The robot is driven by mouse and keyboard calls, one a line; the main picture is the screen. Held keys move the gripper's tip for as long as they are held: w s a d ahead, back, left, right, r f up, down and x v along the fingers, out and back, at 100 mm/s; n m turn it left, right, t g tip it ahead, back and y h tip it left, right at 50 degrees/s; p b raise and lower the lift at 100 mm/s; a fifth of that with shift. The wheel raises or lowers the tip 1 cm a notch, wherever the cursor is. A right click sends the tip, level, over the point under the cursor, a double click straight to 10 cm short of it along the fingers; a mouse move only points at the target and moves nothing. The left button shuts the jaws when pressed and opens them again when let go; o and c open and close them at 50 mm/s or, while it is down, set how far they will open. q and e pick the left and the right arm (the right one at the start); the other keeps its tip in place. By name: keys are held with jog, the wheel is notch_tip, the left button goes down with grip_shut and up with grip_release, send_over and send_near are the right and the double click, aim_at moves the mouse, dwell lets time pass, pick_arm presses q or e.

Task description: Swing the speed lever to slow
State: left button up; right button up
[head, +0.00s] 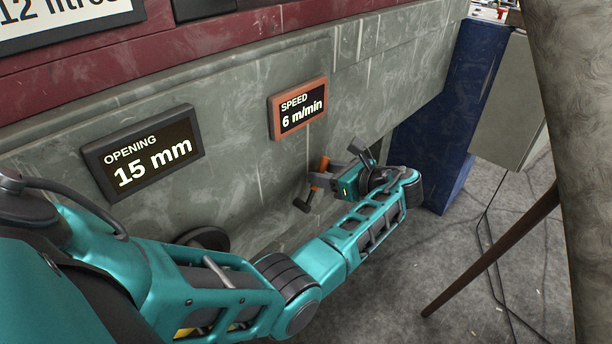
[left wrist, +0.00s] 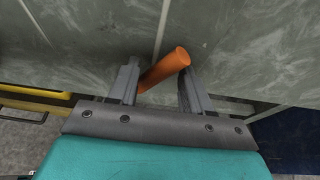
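The speed lever has an orange handle (head: 323,164) and a dark lower end (head: 303,204), on the grey machine face below the orange-framed speed display (head: 297,107), which reads 6 m/min. In the left wrist view the orange handle (left wrist: 166,68) slants between the two fingers. My left gripper (head: 338,162) is at the lever, and it also shows in the left wrist view (left wrist: 158,78). Its fingers are apart, one on each side of the handle, with gaps visible. Whether either finger touches the handle I cannot tell. My right gripper is not in view.
A dark-framed opening display (head: 143,150) reads 15 mm on the same face. A dark round part (head: 203,238) is partly hidden by my left arm. A blue post (head: 455,110) stands to the right. A brown bar (head: 490,250) slants over the grey floor (head: 400,305).

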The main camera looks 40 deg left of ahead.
pick_arm(q)
jog(key=p+v, duration=0.3)
jog(key=v, duration=0.3)
jog(key=shift+d+r, duration=0.2)
jog(key=shift+d, duration=0.15)
jog(key=shift+f, duration=0.1)
